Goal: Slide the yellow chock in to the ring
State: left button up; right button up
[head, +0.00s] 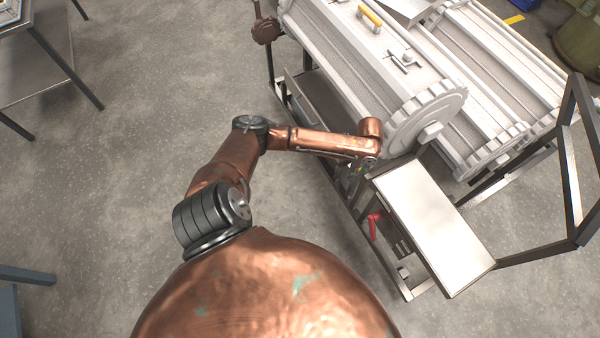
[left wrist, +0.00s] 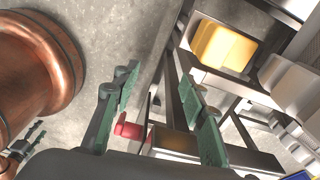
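My left gripper (head: 354,182) is low beside the machine frame, partly hidden under its own wrist. In the left wrist view its two dark green fingers (left wrist: 157,78) are apart with nothing between them. The yellow chock (left wrist: 222,47) is a pale yellow block between steel rails, beyond the right fingertip and apart from it. In the head view only a small yellow patch shows by the gripper. A toothed ring (head: 428,118) rims the near end of the left barrel; I cannot tell if it is the task's ring. My right gripper (left wrist: 28,142) shows small, its fingers seemingly apart.
White barrels (head: 350,55) lie on the frame, one with a yellow handle (head: 370,18). A flat pale panel (head: 430,215) stands right of my left gripper. A red lever (head: 374,226) is just below it. A metal frame (head: 570,170) stands at right.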

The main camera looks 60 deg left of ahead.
pick_arm(q)
jog(key=s+a+f+n+t+p, duration=0.1)
jog(key=s+f+n+p, duration=0.2)
jog(key=f, duration=0.4)
jog(key=s+a+f+n+t+p, duration=0.1)
jog(key=s+a+f+n+p, duration=0.1)
jog(key=s+f+n, duration=0.3)
jog(key=s+a+f+n+p, duration=0.4)
jog(key=s+f, duration=0.7)
jog(key=s, duration=0.2)
jog(key=shift+a+f+y, duration=0.15)
jog(key=shift+f+y, duration=0.15)
jog(key=shift+f, duration=0.1)
pick_arm(e)
jog(key=w+r, duration=0.4)
jog(key=r, duration=0.5)
jog(key=shift+r+t, duration=0.25)
jog(key=shift+t, duration=0.15)
pick_arm(q)
jog(key=shift+s, duration=0.1)
